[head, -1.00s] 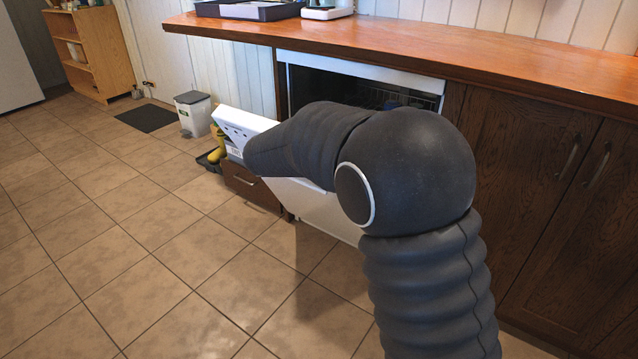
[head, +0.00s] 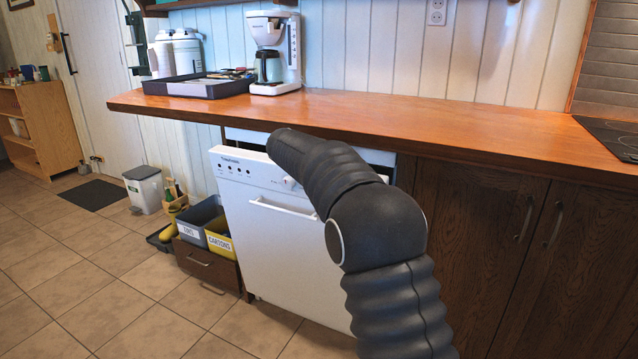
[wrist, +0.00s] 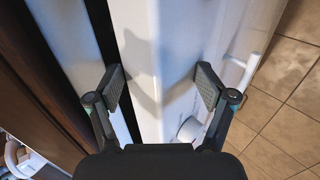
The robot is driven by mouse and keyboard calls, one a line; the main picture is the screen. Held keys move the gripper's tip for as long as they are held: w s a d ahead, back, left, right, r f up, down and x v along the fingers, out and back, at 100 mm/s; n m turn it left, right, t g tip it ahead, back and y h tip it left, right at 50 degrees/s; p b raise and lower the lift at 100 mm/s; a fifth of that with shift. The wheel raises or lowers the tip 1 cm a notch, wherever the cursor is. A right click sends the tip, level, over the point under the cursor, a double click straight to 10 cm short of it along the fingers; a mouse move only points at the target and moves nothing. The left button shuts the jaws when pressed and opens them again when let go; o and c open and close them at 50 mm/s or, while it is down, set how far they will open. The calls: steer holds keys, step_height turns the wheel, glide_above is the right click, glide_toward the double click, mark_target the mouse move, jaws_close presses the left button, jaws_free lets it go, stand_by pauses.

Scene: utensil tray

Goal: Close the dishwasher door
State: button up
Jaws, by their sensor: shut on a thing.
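The white dishwasher door (head: 270,235) stands nearly upright under the counter, tilted a little outward at the top. Its control panel with knobs and its handle (head: 283,207) face the room. In the wrist view, the top of the door (wrist: 165,60) lies between the fingers of my gripper (wrist: 160,88), one finger on the inner side and one on the front side. My gripper is shut on the door's upper edge. A dark gap shows behind the door, on the left of the wrist view. In the head view my arm hides the gripper and part of the panel.
The wooden counter (head: 400,122) overhangs the dishwasher and holds a utensil tray (head: 198,87) and a coffee maker (head: 275,50). Sorting bins (head: 222,238) stand left of the door above a drawer. Dark cabinets (head: 480,235) are on the right. The floor in front is clear.

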steer(key=shift+w+r, duration=0.3)
steer(key=shift+w, duration=0.55)
steer(key=shift+c, duration=0.2)
steer(key=shift+a, duration=0.1)
jaws_close()
steer(key=shift+s+f, duration=0.1)
steer(key=shift+f, duration=0.3)
steer(key=o, duration=0.8)
jaws_free()
steer(key=shift+d+f, duration=0.1)
steer(key=shift+d, duration=0.15)
steer(key=o, duration=0.4)
steer(key=shift+f, duration=0.1)
steer(key=shift+o, duration=0.3)
steer(key=shift+d, duration=0.35)
steer(key=shift+r, duration=0.2)
steer(key=shift+a+r, duration=0.2)
steer(key=shift+a, duration=0.05)
